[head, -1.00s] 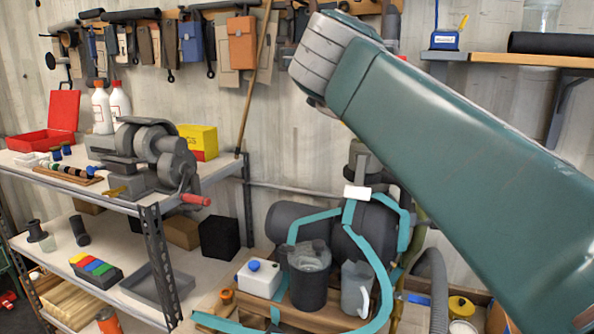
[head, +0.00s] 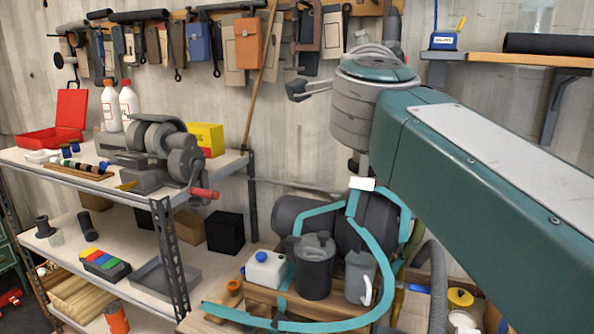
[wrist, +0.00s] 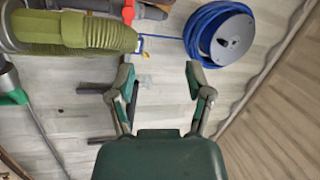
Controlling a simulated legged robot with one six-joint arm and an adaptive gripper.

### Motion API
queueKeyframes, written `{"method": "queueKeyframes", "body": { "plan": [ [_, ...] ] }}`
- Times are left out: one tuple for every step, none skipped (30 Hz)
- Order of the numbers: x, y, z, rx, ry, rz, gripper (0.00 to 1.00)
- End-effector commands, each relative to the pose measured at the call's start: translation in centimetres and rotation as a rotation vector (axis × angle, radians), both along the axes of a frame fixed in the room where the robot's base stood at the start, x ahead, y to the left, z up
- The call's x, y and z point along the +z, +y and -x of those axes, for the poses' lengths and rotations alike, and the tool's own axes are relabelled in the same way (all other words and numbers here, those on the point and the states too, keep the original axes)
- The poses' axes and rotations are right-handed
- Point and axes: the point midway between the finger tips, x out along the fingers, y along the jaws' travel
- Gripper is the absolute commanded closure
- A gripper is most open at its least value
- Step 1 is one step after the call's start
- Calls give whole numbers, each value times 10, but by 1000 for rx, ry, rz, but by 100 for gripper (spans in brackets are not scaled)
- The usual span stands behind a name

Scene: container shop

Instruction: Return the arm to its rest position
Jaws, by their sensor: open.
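My gripper (wrist: 160,88) is open in the wrist view, its two fingers spread wide with nothing between them. Beyond the fingers are pale boards, a coil of blue hose or cable (wrist: 205,38) on a grey hub at the upper right, and a thick yellow-green ribbed thing (wrist: 75,32) at the upper left. In the head view my green arm reaches in from the right and folds at a grey joint. A small dark claw-like part sticks out left of that joint, probably part of my gripper; the rest of it is hidden.
A metal shelf (head: 166,240) on the left holds a grey vise-like machine (head: 160,155), two white bottles and an open red case (head: 66,120). Teal-framed equipment (head: 375,255) with dark canisters stands below my arm. Tools hang on the wall rail. A wooden wall shelf (head: 510,63) is at upper right.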

Motion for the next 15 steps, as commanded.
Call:
{"method": "queueKeyframes", "body": {
  "plan": [
    [-4, 1, 4, 24, -4, 49, 34],
    [-7, 4, 6, 44, -3, 85, 34],
    [-13, 7, 9, 73, -1, 139, 34],
    [-19, 10, 11, 96, 4, 181, 34],
    [-26, 13, 14, 124, 14, 230, 34],
    [-38, 18, 19, 164, 32, 298, 34],
    [-50, 21, 23, 195, 50, 350, 34],
    [-62, 25, 27, 230, 75, 404, 34],
    [-81, 29, 33, 273, 113, 473, 34],
    [-97, 31, 38, 306, 145, 523, 34],
    [-113, 33, 43, 338, 183, 571, 34],
    [-137, 34, 52, 381, 238, 636, 34],
    [-155, 34, 58, 412, 282, 679, 34],
    [-174, 34, 65, 442, 331, 723, 34],
    [-199, 32, 74, 479, 395, 773, 34]
  ]
}}
